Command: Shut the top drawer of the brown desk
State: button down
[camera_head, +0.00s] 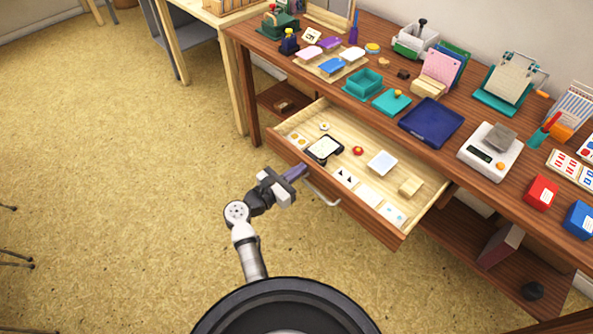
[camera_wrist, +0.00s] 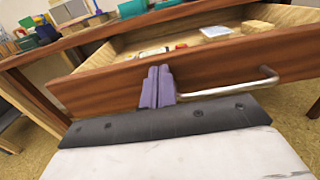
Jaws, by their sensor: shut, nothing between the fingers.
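The top drawer (camera_head: 385,232) of the brown desk (camera_head: 262,62) is pulled well out, with several small items lying inside. Its brown front panel and metal bar handle (camera_head: 323,194) face my arm. My gripper (camera_head: 303,170) is at the drawer front, to the left of the handle in the head view. In the wrist view my purple fingertips (camera_wrist: 157,88) are together with nothing between them. They overlap the drawer front (camera_wrist: 215,65), with the handle (camera_wrist: 235,88) just to their right. I cannot tell whether the fingertips touch the panel.
The desktop holds many items, including a blue tray (camera_head: 431,122), a white scale (camera_head: 490,150) and a teal box (camera_head: 363,83). A lower shelf (camera_head: 495,255) is under the desk. A light wooden table (camera_head: 215,15) stands at the upper left.

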jog(key=b, duration=0.8)
send_near(359, 133)
jog(key=w+d+r, duration=0.1)
jog(key=d, duration=0.1)
jog(key=w+d+r, duration=0.3)
jog(key=w+d, duration=0.1)
jog(key=d, duration=0.1)
jog(key=shift+w+r, duration=0.1)
jog(key=shift+r, duration=0.25)
jog(key=shift+w+d+r, duration=0.1)
jog(key=shift+w+d, duration=0.3)
jog(key=shift+r, duration=0.25)
jog(key=shift+d+r, duration=0.1)
jog(key=shift+d, duration=0.05)
